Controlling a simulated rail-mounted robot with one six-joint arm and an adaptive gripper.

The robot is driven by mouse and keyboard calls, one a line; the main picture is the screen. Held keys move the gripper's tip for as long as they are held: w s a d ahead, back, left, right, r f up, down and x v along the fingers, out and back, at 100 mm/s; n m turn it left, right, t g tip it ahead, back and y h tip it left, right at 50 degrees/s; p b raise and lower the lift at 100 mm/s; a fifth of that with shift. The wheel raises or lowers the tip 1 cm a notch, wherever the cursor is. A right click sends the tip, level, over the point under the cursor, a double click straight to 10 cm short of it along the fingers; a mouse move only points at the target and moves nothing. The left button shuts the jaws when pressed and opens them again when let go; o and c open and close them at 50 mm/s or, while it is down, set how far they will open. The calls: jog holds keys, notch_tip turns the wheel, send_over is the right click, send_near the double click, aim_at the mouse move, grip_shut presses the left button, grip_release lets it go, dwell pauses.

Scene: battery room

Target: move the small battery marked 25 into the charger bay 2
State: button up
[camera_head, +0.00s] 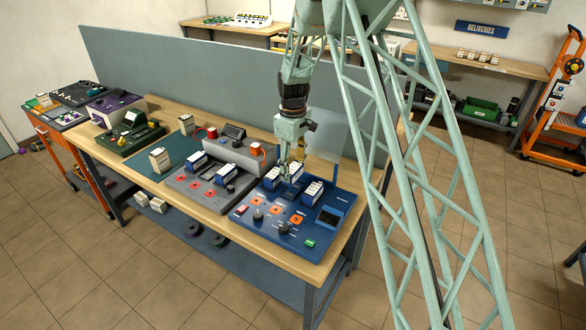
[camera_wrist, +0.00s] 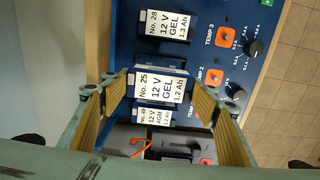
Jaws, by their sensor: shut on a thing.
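The small battery marked 25 (camera_wrist: 161,87) has a white label reading 12 V GEL 1.2 Ah. In the wrist view my gripper (camera_wrist: 161,93) has a finger on each side of it and is shut on it. It is over the blue charger (camera_wrist: 228,52), level with the TEMP 2 marking, between the battery marked 28 (camera_wrist: 166,27) and another small AGM battery (camera_wrist: 154,116). In the head view my gripper (camera_head: 289,166) is low over the rear of the blue charger (camera_head: 270,229). I cannot tell whether battery 25 is seated or just above the bay.
A grey charger (camera_head: 196,197) with batteries stands left of the blue one. A grey partition (camera_head: 180,75) runs behind the wooden bench (camera_head: 309,271). Neighbouring batteries leave little side room.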

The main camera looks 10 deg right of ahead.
aim_at(293, 168)
jog(key=shift+f+b, duration=0.85)
jog(key=shift+f, duration=1.65)
jog(key=shift+f+b, duration=0.5)
jog(key=shift+f, duration=0.15)
dwell(1.0)
jog(key=o, duration=0.9)
jog(key=shift+r+p, duration=2.05)
jog(key=shift+r, duration=3.45)
jog(key=shift+r, duration=0.1)
